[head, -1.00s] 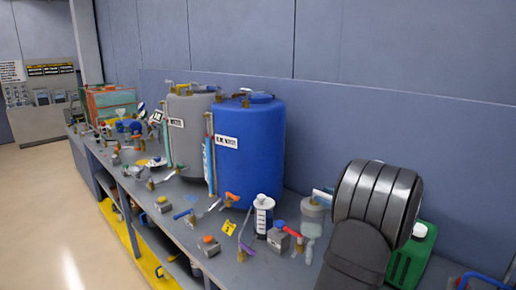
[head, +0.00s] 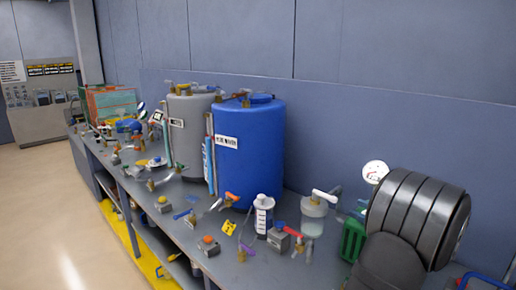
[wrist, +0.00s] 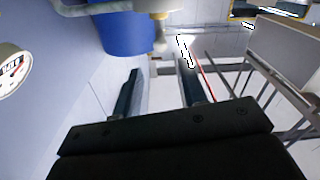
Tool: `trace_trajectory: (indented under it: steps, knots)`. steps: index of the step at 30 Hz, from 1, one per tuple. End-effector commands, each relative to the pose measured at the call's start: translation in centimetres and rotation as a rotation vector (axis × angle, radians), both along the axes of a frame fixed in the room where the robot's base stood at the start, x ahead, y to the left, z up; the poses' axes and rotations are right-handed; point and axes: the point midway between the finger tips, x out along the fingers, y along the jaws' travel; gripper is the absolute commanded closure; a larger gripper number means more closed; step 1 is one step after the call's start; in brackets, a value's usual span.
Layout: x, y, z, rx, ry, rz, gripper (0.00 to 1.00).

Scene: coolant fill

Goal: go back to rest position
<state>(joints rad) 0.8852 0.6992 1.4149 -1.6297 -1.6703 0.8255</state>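My gripper (wrist: 158,80) shows in the wrist view with its two dark fingers apart and nothing between them. Beyond the fingers are a blue drum, a pale fitting (wrist: 160,35) and a floor area with rails. In the head view my dark ribbed arm link is at the lower right, above the bench; the gripper itself does not show there. The blue drum (head: 248,155) stands upright on the grey bench (head: 160,215), with a grey drum (head: 188,130) to its left.
A round gauge (head: 375,172) is beside the link. Several small fittings crowd the bench.

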Motion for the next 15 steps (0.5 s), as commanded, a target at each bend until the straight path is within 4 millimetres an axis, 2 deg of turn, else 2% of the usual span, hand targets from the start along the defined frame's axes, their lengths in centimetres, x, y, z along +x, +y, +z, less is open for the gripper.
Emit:
trace_trajectory:
  steps: [15]
  knots:
    - [7.3, 7.7, -0.1, 0.001, 0.002, 0.004, 0.61]
